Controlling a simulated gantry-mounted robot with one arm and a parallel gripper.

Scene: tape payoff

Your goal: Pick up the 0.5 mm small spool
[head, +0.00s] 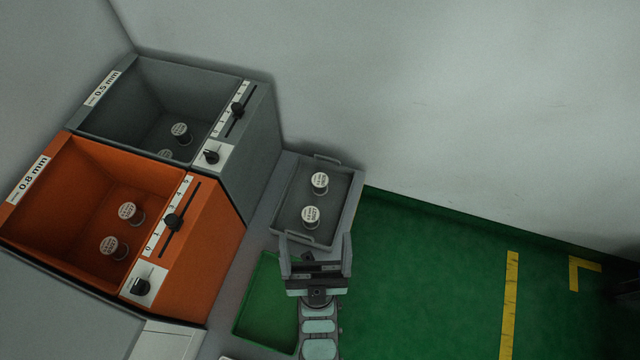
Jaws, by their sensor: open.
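The grey bin (160,85) labelled 0.5 mm stands at the upper left. It holds a small white-topped spool (180,131) and a second spool (165,154), partly hidden by the bin's near wall. Two similar spools stand upright in a small grey tray (346,212): a far one (320,181) and a near one (312,215). Their label print is too small to read. My gripper (316,249) is open and empty, at the near edge of the grey tray, close to the near spool.
An orange bin (75,170) labelled 0.8 mm stands in front of the grey bin, with two spools (130,212) (114,247) inside. Both bins have sliders and knobs on their right sides. A green rectangular area (262,310) lies left of my arm.

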